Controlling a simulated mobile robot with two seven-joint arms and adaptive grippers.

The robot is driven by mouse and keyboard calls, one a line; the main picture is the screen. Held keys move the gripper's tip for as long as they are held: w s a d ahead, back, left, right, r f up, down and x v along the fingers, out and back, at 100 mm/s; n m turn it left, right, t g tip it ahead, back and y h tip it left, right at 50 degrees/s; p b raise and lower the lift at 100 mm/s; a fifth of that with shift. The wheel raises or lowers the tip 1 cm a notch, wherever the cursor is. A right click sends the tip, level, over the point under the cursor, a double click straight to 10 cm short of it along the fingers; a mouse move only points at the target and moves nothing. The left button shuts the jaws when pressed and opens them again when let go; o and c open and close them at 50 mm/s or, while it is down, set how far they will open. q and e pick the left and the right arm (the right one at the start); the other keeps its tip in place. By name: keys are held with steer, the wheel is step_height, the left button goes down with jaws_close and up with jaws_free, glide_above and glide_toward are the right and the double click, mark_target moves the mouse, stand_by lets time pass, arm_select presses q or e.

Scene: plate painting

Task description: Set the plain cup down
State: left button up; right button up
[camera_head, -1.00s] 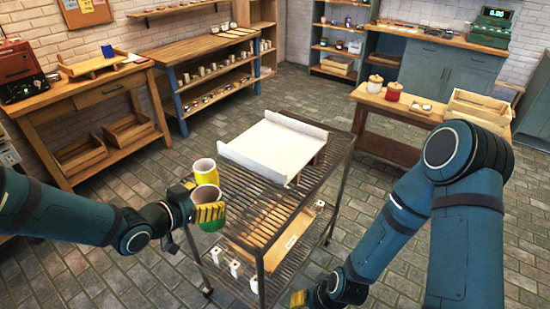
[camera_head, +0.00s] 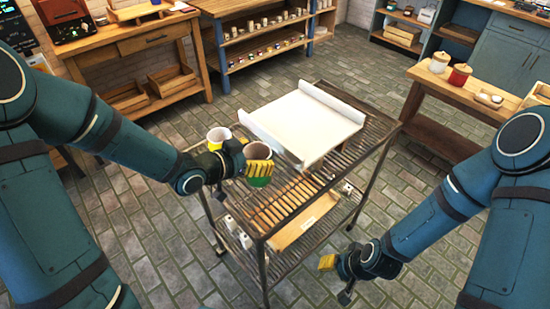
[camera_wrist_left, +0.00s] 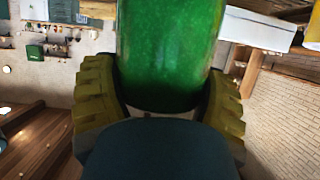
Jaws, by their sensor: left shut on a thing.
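My left gripper (camera_head: 258,168) is shut on a green cup (camera_head: 260,182) with a pale inside, held upright at the left side of the cart's slatted top. In the left wrist view the green cup (camera_wrist_left: 168,50) fills the space between the yellow fingers (camera_wrist_left: 165,105). A yellow cup (camera_head: 218,146) with a pale inside is just behind and left of it, partly hidden by my left gripper. I cannot tell which cup the task calls plain, or whether the held cup touches the cart. My right gripper (camera_head: 333,272) hangs low at the cart's right; its opening is unclear.
The metal cart (camera_head: 345,170) carries a white tray (camera_head: 305,122) on its top. A wooden board (camera_head: 305,222) and small white items (camera_head: 246,240) are lower down. A side table (camera_head: 440,95) with lidded jars stands at the right. Bare slats lie in front of the tray.

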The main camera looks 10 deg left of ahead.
arm_select(q)
step_height(320, 180, down, 3)
steer(key=shift+r, duration=0.1)
steer(key=shift+f+b, duration=0.75)
steer(key=shift+f, duration=1.4)
steer(key=shift+r, duration=0.1)
steer(key=o, duration=1.2)
steer(key=shift+f, duration=0.2)
steer(key=shift+r, duration=0.15)
